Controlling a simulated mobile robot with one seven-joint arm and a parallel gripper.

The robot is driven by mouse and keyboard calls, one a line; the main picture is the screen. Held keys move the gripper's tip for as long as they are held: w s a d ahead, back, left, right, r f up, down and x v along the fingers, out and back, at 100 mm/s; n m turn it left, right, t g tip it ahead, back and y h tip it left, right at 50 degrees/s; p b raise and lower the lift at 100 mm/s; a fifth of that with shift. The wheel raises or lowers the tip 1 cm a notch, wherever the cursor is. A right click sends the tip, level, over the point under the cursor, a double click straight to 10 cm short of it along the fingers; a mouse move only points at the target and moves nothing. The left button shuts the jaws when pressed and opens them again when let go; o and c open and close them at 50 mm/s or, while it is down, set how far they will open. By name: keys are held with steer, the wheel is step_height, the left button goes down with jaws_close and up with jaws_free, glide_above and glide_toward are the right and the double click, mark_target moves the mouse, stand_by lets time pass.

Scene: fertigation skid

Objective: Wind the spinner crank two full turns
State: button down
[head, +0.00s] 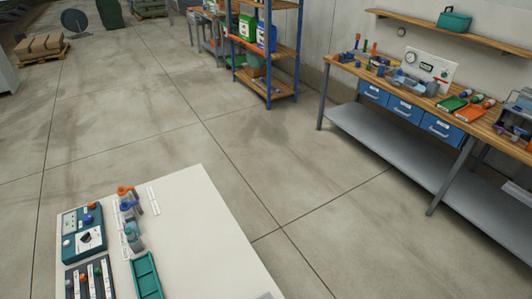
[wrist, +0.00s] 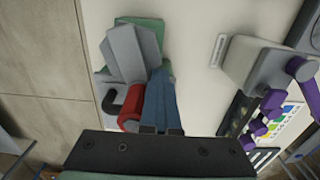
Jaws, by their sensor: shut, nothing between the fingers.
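My gripper (wrist: 161,131) is at the bottom middle of the wrist view, its two dark fingertips together and empty. A grey block (wrist: 265,66) at the right carries a purple arm with a rounded end (wrist: 300,68), which looks like the spinner crank (wrist: 274,98). The gripper is left of this purple arm and apart from it. Just beyond the fingertips are a blue bar (wrist: 162,96) and a red cylinder (wrist: 132,104) beside a black curved piece; I cannot tell whether the fingertips touch them. My gripper is not visible in the head view.
A grey body (wrist: 130,52) on a green base (wrist: 154,25) stands ahead of the gripper. More purple knobs (wrist: 258,127) and a colour-marked panel (wrist: 284,120) lie lower right. The head view shows a pale table (head: 215,235), a workbench (head: 398,85), shelving (head: 268,85) and open floor.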

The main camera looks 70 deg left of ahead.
steer(key=shift+w+a+b, duration=0.3)
steer(key=shift+a, duration=0.2)
steer(key=shift+w+a+b, duration=0.25)
steer(key=shift+a, duration=0.2)
steer(key=shift+w+a+b, duration=0.25)
steer(key=shift+w, duration=0.3)
steer(key=shift+w+a+b, duration=0.25)
steer(key=shift+w, duration=0.25)
steer(key=shift+w+b, duration=0.3)
steer(key=shift+w, duration=0.8)
